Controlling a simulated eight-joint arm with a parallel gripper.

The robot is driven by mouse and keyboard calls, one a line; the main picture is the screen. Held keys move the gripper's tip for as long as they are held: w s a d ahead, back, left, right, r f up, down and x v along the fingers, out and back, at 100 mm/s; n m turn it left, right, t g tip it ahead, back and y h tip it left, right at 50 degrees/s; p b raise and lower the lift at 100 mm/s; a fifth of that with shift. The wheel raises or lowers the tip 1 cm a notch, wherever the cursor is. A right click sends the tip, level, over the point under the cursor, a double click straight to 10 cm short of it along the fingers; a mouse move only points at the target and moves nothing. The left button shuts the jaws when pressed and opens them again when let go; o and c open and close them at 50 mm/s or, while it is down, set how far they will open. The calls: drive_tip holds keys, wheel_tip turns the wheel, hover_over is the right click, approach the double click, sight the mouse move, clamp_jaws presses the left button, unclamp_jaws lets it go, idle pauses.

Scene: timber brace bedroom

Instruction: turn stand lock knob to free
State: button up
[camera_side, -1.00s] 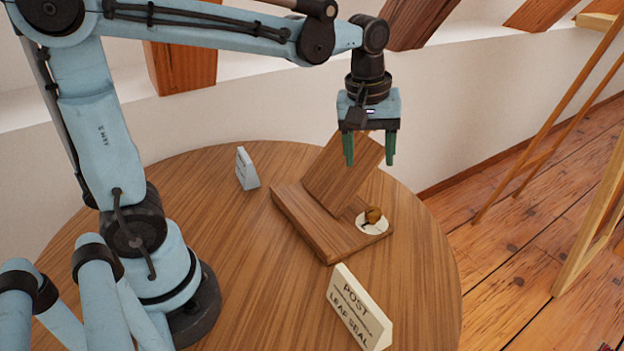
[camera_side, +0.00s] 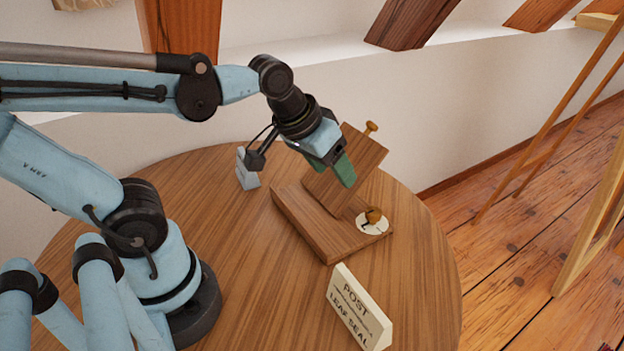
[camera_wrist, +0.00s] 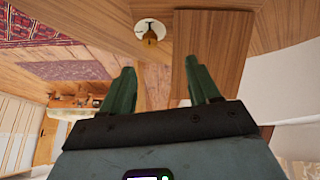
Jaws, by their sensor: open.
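The wooden stand has a flat base (camera_side: 318,226) and a tilted board (camera_side: 350,172) rising from it. The lock knob (camera_side: 374,215) is a small brown knob on a white dial with dark marks, at the base's right end. In the wrist view the knob (camera_wrist: 150,37) shows near the top, beyond and between the fingertips. My gripper (camera_side: 345,172) is open and tilted, in front of the board, up and left of the knob. In the wrist view its green fingers (camera_wrist: 160,82) are apart with nothing held, the right one overlapping the board (camera_wrist: 215,50).
A white sign reading "POST" and "LEAF SEAL" (camera_side: 357,308) stands at the front of the round table (camera_side: 250,300). A second brown knob (camera_side: 371,127) sits at the board's top edge. Bare tabletop lies left of the stand.

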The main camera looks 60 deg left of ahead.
drive_tip(key=shift+s+a+f+m+t, duration=0.15)
drive_tip(key=shift+s+f+m+t, duration=0.45)
drive_tip(key=shift+m, duration=0.4)
drive_tip(key=shift+s, duration=0.15)
